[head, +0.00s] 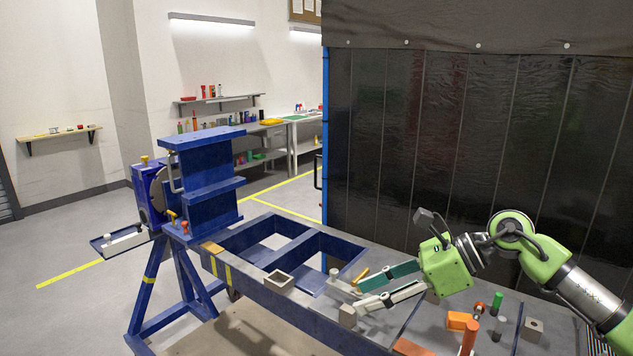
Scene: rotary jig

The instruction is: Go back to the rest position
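My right gripper (352,296) reaches in from the right on a green and grey arm. A small grey peg-like part (334,276) is near the upper fingertip. The blue rotary jig (205,185) stands at the left end of the table. My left gripper is not in view.
A hollow square piece (279,281) lies on the table's front. Below my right forearm are an orange part (458,321), an orange cylinder (468,338), a green cylinder (497,303) and a grey block with a hole (533,329). A dark curtain (470,150) hangs behind.

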